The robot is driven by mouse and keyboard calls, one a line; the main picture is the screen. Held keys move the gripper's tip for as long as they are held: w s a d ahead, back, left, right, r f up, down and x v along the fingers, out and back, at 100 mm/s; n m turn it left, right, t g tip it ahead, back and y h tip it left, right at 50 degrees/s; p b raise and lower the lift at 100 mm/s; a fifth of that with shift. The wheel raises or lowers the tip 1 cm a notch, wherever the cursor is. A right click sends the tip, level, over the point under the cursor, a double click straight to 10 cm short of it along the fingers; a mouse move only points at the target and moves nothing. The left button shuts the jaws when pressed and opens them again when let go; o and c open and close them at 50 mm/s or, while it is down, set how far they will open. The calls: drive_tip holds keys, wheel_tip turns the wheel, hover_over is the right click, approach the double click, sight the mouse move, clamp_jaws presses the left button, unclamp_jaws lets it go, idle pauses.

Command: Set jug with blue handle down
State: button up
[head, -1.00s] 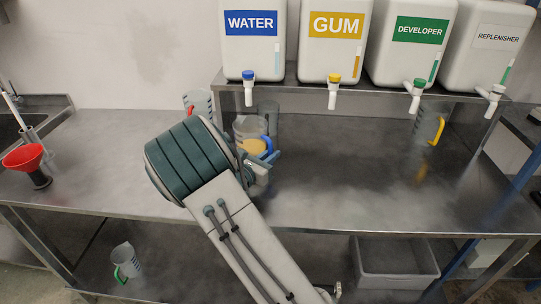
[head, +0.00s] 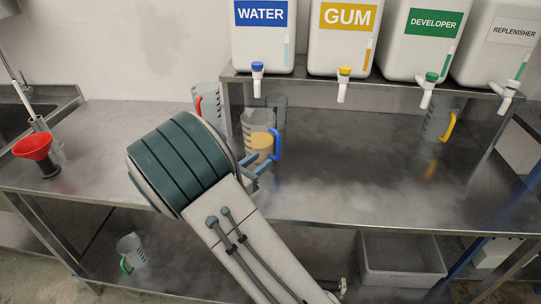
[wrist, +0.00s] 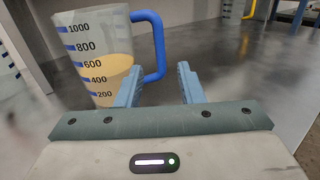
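The jug with the blue handle (head: 259,131) is clear, with amber liquid in it, and stands upright on the steel table (head: 340,190) near the shelf. In the wrist view the jug (wrist: 98,60) shows its measuring marks, and its blue handle (wrist: 157,45) points right. My gripper (head: 262,167) is just in front of the jug. In the wrist view my gripper (wrist: 159,70) has its fingers spread, with nothing clamped between them. The handle's lower end shows beyond the gap between the fingertips. The jug's base is partly hidden by the left finger.
A red-handled jug (head: 206,102) stands left of the shelf leg, and a yellow-handled jug (head: 440,122) stands at the right. The shelf (head: 380,85) holds labelled tanks above. A red funnel (head: 33,146) is at the far left. The table's front right is clear.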

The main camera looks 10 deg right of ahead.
drive_tip(key=shift+v, duration=1.2)
drive_tip(key=shift+s, duration=0.2)
drive_tip(key=s+d+m+g, duration=0.2)
drive_tip(key=d, duration=0.1)
drive_tip(key=s+d+m+g, duration=0.2)
drive_tip(key=d+m, duration=0.1)
drive_tip(key=s+d+m+g+y, duration=0.1)
drive_tip(key=s+d+m+g, duration=0.1)
drive_tip(key=s+d+g, duration=0.1)
drive_tip(key=shift+r+m, duration=0.4)
drive_tip(key=s+d+m+g+y, duration=0.1)
drive_tip(key=s, duration=0.1)
drive_tip(key=s+m+g+y, duration=0.1)
drive_tip(key=s+m, duration=0.1)
drive_tip(key=s+d+m+y, duration=0.1)
drive_tip(key=s, duration=0.1)
drive_tip(key=shift+d+m+g, duration=0.3)
drive_tip(key=shift+g, duration=0.1)
drive_tip(key=s+a+r+m+y, duration=0.2)
drive_tip(key=s+m+y, duration=0.3)
drive_tip(key=s+m, duration=0.1)
drive_tip(key=s+a+r+m+t+y, duration=0.1)
drive_tip(key=s+a+r+m+y, duration=0.1)
drive_tip(key=s+m+y, duration=0.3)
drive_tip(key=s+m, duration=0.1)
drive_tip(key=m, duration=0.1)
drive_tip(key=shift+s+a+m+t, duration=0.15)
drive_tip(key=shift+a+m+t, duration=0.1)
drive_tip(key=shift+m+t, duration=0.05)
drive_tip(key=shift+d, duration=0.1)
